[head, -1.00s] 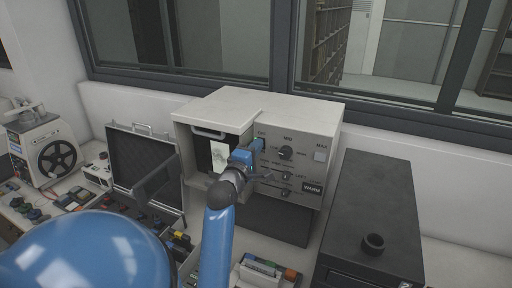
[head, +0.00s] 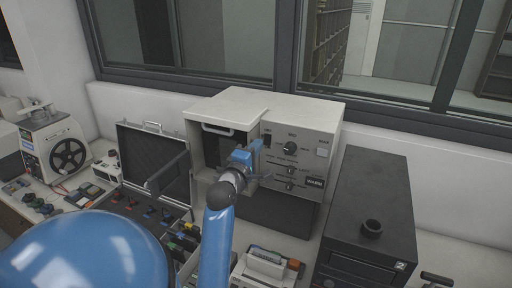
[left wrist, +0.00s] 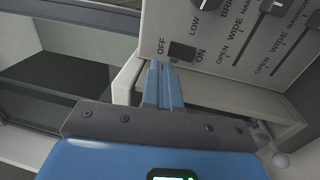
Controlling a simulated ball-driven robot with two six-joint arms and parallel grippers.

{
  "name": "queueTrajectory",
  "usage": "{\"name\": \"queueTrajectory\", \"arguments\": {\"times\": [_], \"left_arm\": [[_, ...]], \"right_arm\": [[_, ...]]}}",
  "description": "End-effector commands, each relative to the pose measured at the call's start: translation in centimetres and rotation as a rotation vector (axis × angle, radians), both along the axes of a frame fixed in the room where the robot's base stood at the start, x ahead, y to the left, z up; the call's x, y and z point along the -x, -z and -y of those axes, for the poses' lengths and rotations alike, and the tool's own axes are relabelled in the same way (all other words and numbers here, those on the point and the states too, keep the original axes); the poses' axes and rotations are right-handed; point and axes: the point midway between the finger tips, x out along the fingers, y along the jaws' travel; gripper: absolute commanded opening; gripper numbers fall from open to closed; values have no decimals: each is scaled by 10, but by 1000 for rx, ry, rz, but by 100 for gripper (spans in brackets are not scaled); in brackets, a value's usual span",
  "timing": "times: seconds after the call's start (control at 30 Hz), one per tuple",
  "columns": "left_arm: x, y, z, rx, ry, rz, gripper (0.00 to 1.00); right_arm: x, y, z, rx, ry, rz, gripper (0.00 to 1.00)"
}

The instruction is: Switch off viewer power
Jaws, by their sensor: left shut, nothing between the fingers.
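The viewer (head: 300,112) is a pale box on the bench with a grey control panel on its front right. Its window at the left of the panel is dark (head: 212,150). The power switch (left wrist: 182,51) is a small black rocker between the words OFF and ON; it also shows in the head view (head: 267,140). Which side is pressed in, I cannot tell. My left gripper (head: 257,148) is shut and empty in front of the panel. In the left wrist view its fingertips (left wrist: 165,68) are right by the switch; contact is unclear. My right gripper is out of view.
Sliders and a knob (head: 290,148) sit on the panel beside the switch. A black cabinet (head: 375,215) stands to the right. An open case (head: 152,150) and a reel machine (head: 58,150) are on the left. Small coloured items cover the bench in front.

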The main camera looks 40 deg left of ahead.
Motion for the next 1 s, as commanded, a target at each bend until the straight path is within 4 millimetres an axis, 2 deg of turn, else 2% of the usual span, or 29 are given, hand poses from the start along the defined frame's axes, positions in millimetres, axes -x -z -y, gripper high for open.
{"name": "queueTrajectory", "arguments": {"times": [0.27, 0.6, 0.8, 1.0], "left_arm": [[28, -1, 8, 0, -1, 1, 0], [75, -7, 22, 0, -2, 2, 0], [87, -9, 27, 0, -1, 0, 0], [90, -10, 27, 0, -1, -1, 0]], "right_arm": [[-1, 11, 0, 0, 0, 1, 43], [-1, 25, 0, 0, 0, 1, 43], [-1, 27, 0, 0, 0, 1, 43], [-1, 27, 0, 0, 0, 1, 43]]}}
